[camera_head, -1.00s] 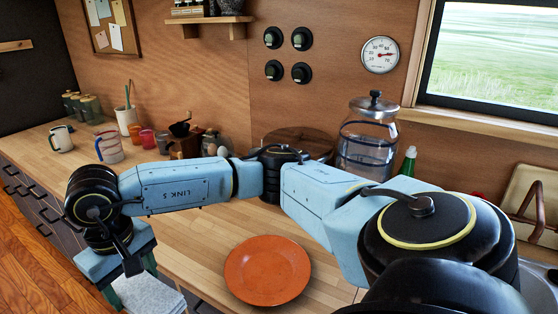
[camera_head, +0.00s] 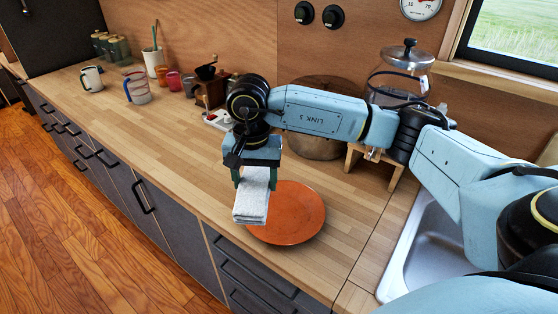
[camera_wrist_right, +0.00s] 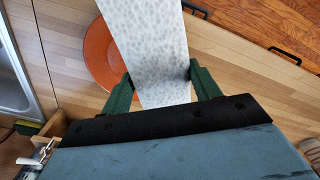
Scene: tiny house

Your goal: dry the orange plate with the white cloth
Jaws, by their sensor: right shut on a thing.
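The orange plate (camera_head: 297,214) lies flat on the wooden counter near its front edge. My right gripper (camera_head: 256,172) is shut on the folded white cloth (camera_head: 251,203), which hangs down from the fingers. In the head view the cloth covers the plate's left edge; I cannot tell whether it touches the plate. In the right wrist view the cloth (camera_wrist_right: 147,40) is held between the green fingers (camera_wrist_right: 158,90), and part of the plate (camera_wrist_right: 103,55) shows beside and behind it. My left gripper is not in view.
A steel sink (camera_head: 432,245) is right of the plate. Mugs (camera_head: 137,88) stand at the far left. The counter (camera_head: 180,150) left of the plate is clear.

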